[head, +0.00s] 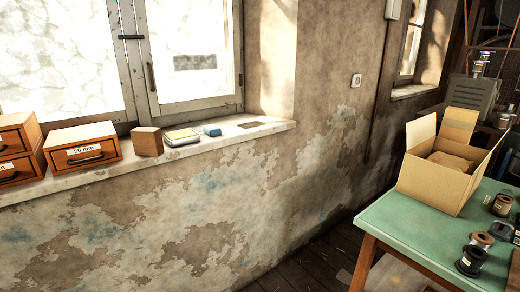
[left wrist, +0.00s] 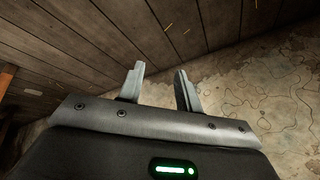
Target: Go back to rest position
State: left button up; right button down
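My left gripper (left wrist: 158,85) shows in the left wrist view. Its two fingers stand apart with nothing between them, over a plank floor (left wrist: 90,40) and near a peeling wall (left wrist: 270,85). Neither gripper appears in the head view. My right gripper is in none of the frames. No handwheel press can be made out for certain in the head view.
A window sill (head: 220,138) holds wooden drawer boxes (head: 82,147), a wooden block (head: 148,141) and a small book stack (head: 181,137). A green table (head: 410,225) at right carries an open cardboard box (head: 432,185) and several dark spools (head: 472,260). Floor shows between wall and table.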

pick_arm(q)
jog(key=s+d+f+g+h, duration=0.1)
jog(key=s+f+g, duration=0.1)
jog(key=s, duration=1.1)
jog(key=s+d+f+m+g, duration=0.1)
jog(key=s+f, duration=0.2)
jog(key=s, duration=1)
jog(key=shift+s+d+f+g+h, duration=0.25)
jog(key=shift+d+g+h, duration=0.1)
jog(key=shift+g+h, duration=0.05)
jog(key=shift+w+m, duration=0.1)
jog(key=shift+m, duration=0.2)
